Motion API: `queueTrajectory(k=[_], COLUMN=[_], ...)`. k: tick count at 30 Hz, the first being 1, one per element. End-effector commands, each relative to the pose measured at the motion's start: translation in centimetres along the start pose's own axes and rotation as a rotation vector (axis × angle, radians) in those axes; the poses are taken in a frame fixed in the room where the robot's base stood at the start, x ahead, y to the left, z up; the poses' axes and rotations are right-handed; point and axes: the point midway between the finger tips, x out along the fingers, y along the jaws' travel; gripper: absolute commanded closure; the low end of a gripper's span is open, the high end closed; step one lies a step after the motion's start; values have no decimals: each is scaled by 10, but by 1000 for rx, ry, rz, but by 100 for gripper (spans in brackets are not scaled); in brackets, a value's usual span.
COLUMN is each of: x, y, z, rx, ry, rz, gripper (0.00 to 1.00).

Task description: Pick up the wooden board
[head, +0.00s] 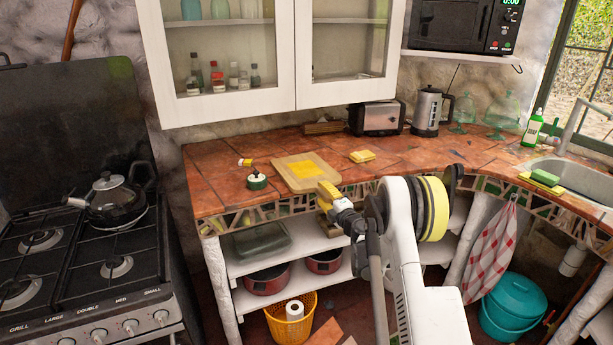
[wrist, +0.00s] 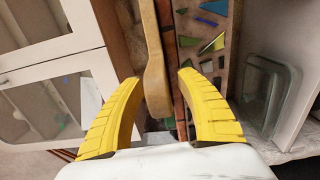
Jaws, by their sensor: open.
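The wooden board (head: 297,184) lies on the tiled counter near its front edge, with yellow slices (head: 304,168) on top. My gripper (head: 327,193) is at the counter's front edge, by the board's near right end. In the wrist view, the board (wrist: 153,75) shows edge-on as a tan strip, its rounded end reaching between the two yellow fingers. My gripper (wrist: 160,82) is open, with gaps visible on both sides of the board. In the head view, my gripper and arm hide part of the board's near end.
The toaster (head: 376,118) and kettle (head: 428,112) stand behind. Shelves (head: 275,245) are below the counter.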

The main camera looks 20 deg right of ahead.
Motion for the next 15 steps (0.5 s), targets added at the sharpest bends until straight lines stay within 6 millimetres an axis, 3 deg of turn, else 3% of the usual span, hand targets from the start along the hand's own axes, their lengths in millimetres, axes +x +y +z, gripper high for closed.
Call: queueTrajectory(k=[7,15], x=[37,42], y=[-3,-1], z=[0,0], rx=[0,0], ry=[1,0], rz=[0,0], gripper=[57,57])
